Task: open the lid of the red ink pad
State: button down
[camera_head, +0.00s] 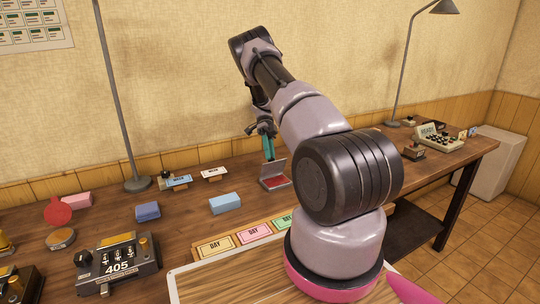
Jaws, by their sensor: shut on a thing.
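The red ink pad (276,183) sits on the wooden table just left of my arm, its red surface showing. Its grey lid (272,171) is raised and tilted up at the back of the pad. My gripper (269,158) points down, with its teal fingers at the lid's upper edge. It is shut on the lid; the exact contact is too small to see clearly. My arm hides part of the table to the right of the pad.
A blue block (225,203) lies left of the pad, with a darker blue block (148,212) farther left. Coloured DAY cards (215,246) lie in front. A numbered stamp machine (119,265) stands front left. A lamp pole (118,100) rises behind.

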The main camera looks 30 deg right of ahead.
jog(key=c, duration=0.6)
grip_release()
notch_tip(320, 180, up, 10)
jog(key=shift+f, duration=0.1)
jog(key=shift+c, duration=0.2)
